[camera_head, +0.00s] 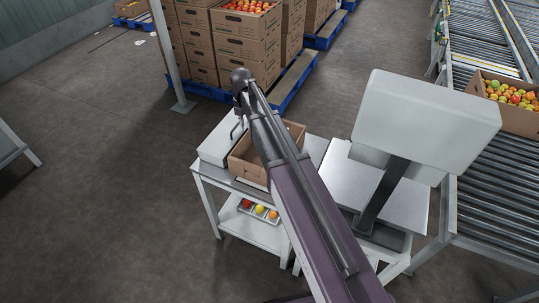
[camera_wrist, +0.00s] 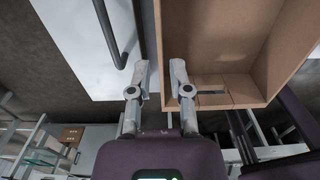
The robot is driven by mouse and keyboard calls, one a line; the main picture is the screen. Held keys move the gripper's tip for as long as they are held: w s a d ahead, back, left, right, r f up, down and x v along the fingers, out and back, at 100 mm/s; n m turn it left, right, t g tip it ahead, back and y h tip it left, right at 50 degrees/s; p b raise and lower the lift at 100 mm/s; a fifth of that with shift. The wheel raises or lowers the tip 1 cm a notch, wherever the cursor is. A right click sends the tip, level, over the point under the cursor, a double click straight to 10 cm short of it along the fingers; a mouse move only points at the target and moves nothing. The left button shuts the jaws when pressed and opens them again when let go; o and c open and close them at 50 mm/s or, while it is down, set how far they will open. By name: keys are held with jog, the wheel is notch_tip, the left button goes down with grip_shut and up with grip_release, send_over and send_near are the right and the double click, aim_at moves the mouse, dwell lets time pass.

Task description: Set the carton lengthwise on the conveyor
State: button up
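An open brown carton (camera_head: 240,168) stands on a small white bench, partly hidden behind my arm in the head view. In the wrist view the carton (camera_wrist: 225,45) fills the upper right, and the part of its inside that shows is empty. My gripper (camera_wrist: 160,75) is open, with its two fingers apart at the carton's left wall. One finger appears on each side of that wall's line; I cannot tell whether either touches. The roller conveyor (camera_head: 488,195) runs along the right of the head view.
A scale with a large pale display (camera_head: 425,115) stands between bench and conveyor. Stacked cartons (camera_head: 245,48) stand on blue pallets behind. A post (camera_head: 168,60) rises left of them.

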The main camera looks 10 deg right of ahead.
aim_at(247, 148)
jog(key=shift+f+b, duration=1.5)
jog(key=shift+f, duration=0.35)
jog(key=shift+f+b, duration=2.6)
jog(key=shift+c, duration=0.2)
grip_shut()
